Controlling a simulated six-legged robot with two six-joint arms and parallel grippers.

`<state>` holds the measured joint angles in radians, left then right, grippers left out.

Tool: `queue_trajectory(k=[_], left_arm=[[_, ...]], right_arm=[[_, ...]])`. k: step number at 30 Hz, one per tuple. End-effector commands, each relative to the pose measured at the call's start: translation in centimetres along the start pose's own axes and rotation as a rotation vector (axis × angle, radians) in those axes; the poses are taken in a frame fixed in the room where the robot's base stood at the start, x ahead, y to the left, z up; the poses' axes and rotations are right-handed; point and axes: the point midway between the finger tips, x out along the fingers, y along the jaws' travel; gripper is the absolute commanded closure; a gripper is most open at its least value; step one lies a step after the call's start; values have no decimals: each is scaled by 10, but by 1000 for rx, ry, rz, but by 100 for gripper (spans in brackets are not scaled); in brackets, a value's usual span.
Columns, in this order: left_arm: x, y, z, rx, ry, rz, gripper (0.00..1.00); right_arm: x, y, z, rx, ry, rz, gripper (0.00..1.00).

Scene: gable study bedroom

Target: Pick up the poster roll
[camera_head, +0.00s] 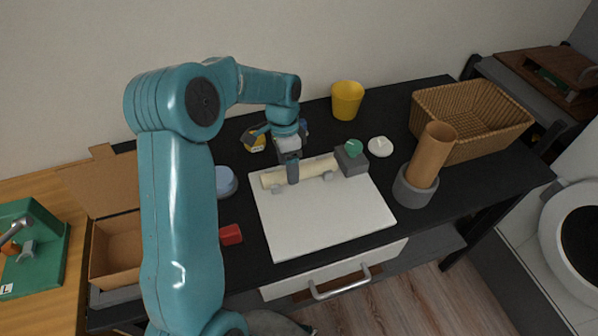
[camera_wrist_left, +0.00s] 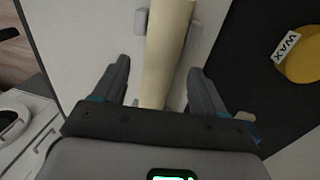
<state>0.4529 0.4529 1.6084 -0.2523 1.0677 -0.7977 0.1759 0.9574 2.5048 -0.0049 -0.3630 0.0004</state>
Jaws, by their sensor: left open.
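The poster roll (camera_head: 320,168) is a pale cream cylinder lying on its side across small grey rests at the back of a white board (camera_head: 322,222). Its right end is close to a dark grey block. My left gripper (camera_head: 292,174) points down over the left half of the roll and hides part of it. In the left wrist view the roll (camera_wrist_left: 168,40) runs between the two spread fingers of my left gripper (camera_wrist_left: 158,75), with a gap on each side. The gripper is open. My right gripper is not in view.
A grey block with a green knob (camera_head: 353,157) stands beside the roll. A brown tube (camera_head: 432,152) stands upright in a grey holder at right, near a wicker basket (camera_head: 470,103). A yellow cup (camera_head: 346,99) is behind. A red block (camera_head: 231,234) lies left of the board.

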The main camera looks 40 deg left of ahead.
Motion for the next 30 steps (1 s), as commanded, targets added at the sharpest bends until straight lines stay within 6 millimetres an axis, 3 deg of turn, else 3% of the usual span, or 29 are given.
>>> queue_trajectory(k=[4,11,13,17,18,30], left_arm=[[17,-1,0,0,-1,1,28],[19,-1,0,0,1,0,28],[19,-1,0,0,1,0,44],[19,-1,0,0,0,0,87],[19,-1,0,0,0,0,92],[9,0,-1,0,2,-3,92]], right_arm=[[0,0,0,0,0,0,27],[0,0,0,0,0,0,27],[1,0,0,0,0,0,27],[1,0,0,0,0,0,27],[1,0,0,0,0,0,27],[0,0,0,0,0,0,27]])
